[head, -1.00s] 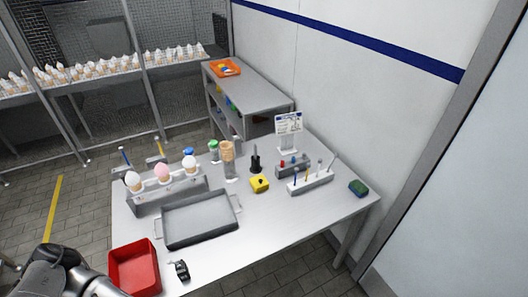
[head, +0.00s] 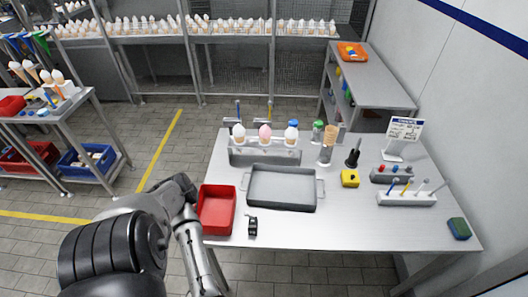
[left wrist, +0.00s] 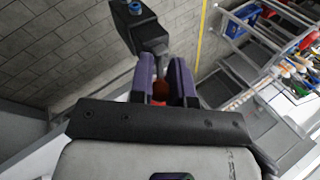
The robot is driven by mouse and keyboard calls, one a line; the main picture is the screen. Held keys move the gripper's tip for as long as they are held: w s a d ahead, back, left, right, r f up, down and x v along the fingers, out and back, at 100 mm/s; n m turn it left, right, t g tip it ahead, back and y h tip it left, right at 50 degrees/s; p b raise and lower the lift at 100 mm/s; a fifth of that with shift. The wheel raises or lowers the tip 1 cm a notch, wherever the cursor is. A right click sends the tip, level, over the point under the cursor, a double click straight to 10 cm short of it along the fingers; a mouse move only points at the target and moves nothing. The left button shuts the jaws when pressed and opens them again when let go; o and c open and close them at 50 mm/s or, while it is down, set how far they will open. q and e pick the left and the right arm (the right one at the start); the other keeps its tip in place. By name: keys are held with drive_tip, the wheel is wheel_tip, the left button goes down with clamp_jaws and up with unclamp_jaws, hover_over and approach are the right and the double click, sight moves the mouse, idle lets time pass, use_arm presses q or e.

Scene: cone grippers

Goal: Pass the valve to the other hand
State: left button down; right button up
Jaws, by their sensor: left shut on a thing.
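In the left wrist view my left gripper (left wrist: 163,78) has its two purple-padded fingers closed on a dark piece, which I take to be the valve (left wrist: 150,38). Its black body sticks out past the fingertips, tilted up and left, with a blue round end. An orange-red part (left wrist: 160,91) shows between the fingers. The rest of the held piece is hidden by the fingers. In the head view my left arm reaches in from the lower left, beside the table's left edge; its fingers and the valve cannot be made out there. My right gripper is not in view.
A cart (head: 62,125) stands left.

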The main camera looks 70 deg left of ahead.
use_arm(q)
drive_tip(key=w+d+r+m+t+y, duration=0.1)
drive_tip(key=w+d+r+m+t, duration=0.15)
drive_tip(key=w+d+m, duration=0.45)
drive_tip(key=w+a+r+m+t, duration=0.1)
drive_tip(key=w+r, duration=0.7)
drive_tip(key=w, duration=0.5)
drive_tip(key=w+a+r+m+t, duration=0.1)
drive_tip(key=w+a+r, duration=0.1)
drive_tip(key=w+r, duration=0.85)
drive_tip(key=w+r+p, duration=0.2)
drive_tip(key=r+p, duration=0.9)
drive_tip(key=r, duration=0.1)
drive_tip(key=w+d+r+p, duration=0.1)
drive_tip(key=w+r+p, duration=0.2)
drive_tip(key=r+p, duration=0.8)
drive_tip(key=shift+r+y, duration=0.35)
drive_tip(key=shift+y, duration=0.05)
drive_tip(key=shift+w+d, duration=0.1)
drive_tip(key=shift+d, duration=0.05)
